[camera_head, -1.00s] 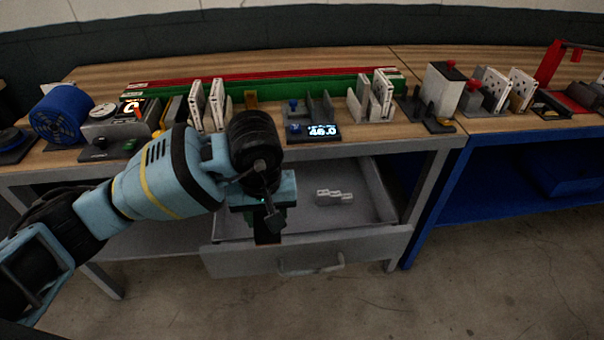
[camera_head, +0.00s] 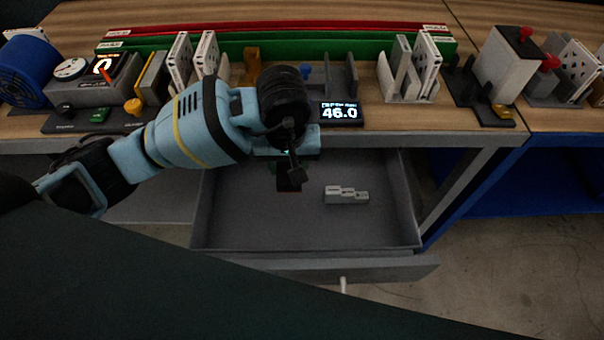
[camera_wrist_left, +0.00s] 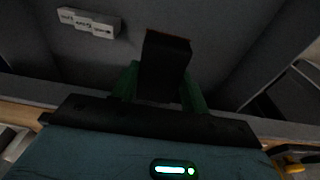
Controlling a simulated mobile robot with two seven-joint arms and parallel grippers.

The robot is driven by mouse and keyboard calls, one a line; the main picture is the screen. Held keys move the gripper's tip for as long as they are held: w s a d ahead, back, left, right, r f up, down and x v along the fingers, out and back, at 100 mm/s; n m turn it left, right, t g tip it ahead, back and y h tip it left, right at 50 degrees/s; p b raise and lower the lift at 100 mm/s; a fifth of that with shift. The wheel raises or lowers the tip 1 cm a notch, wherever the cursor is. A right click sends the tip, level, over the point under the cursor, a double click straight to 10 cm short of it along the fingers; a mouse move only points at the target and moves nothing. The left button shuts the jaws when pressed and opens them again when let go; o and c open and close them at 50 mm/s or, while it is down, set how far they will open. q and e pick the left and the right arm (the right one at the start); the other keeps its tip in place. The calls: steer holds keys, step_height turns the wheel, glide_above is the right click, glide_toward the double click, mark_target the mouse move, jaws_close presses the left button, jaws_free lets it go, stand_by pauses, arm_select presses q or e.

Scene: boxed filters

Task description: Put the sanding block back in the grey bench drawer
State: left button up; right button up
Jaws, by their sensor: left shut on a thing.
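The grey bench drawer (camera_head: 240,225) is pulled open below the bench top in the head view. My left gripper (camera_head: 288,168) is over the back half of the drawer and points down. It is shut on the sanding block (camera_head: 289,183), a dark block. In the left wrist view, the block (camera_wrist_left: 165,62) has a thin brown edge and sits between the green fingers of the gripper (camera_wrist_left: 163,88). The drawer floor (camera_wrist_left: 215,50) shows beyond it. I cannot tell whether the block touches the floor. My right gripper is not in view.
A pale stepped block (camera_head: 346,196) lies in the drawer, to the right of the sanding block. The bench top edge (camera_head: 400,138) runs behind the drawer. A lit display (camera_head: 340,113) and several racks stand on the bench. The drawer's left and front floor is clear.

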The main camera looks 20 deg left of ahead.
arm_select(q)
steer(key=shift+f, duration=4.85)
steer(key=shift+f, duration=0.1)
steer(key=o, duration=1)
steer(key=shift+o, duration=0.2)
steer(key=r, duration=0.4)
steer(key=s+r, duration=0.1)
steer(key=r, duration=0.7)
steer(key=shift+s+d+p, duration=0.2)
steer(key=shift+p, duration=0.1)
